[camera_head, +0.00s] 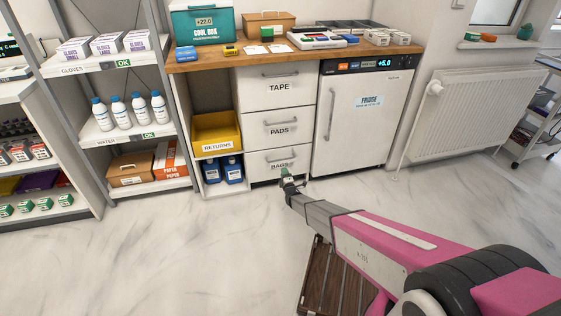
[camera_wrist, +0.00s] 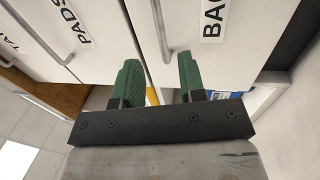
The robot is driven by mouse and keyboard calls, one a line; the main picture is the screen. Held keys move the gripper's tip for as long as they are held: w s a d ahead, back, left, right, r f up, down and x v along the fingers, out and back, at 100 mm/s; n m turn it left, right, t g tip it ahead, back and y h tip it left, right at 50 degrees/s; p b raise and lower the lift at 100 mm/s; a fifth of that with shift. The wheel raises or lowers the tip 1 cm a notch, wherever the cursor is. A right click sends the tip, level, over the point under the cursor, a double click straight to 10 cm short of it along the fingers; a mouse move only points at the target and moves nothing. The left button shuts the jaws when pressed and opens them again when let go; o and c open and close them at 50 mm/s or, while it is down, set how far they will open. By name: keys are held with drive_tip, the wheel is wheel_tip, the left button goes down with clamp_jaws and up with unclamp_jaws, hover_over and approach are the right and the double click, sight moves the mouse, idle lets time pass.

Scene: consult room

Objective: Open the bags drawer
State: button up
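The bags drawer (camera_head: 262,162) is the lowest of three white drawers under the wooden counter. Its front looks flush with the drawers above, so it appears shut. In the wrist view its front (camera_wrist: 238,48) is turned sideways, with part of the label showing. Its grey bar handle (camera_wrist: 158,25) runs down toward the gap between my fingers. My gripper (camera_head: 287,176) is at the lower right of this drawer front. In the wrist view my gripper (camera_wrist: 158,62) has its two green fingers apart with nothing held. I cannot tell whether a finger touches the handle.
The tape drawer (camera_head: 260,88) and pads drawer (camera_head: 258,131) are above. A white fridge (camera_head: 358,135) stands to the right. A yellow returns bin (camera_head: 216,128) and blue bottles (camera_head: 222,172) are to the left. A brown slatted object (camera_head: 322,285) lies below my arm. The floor left of it is clear.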

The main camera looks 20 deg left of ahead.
drive_tip(key=x, duration=1)
drive_tip(key=shift+w, duration=0.25)
clamp_jaws()
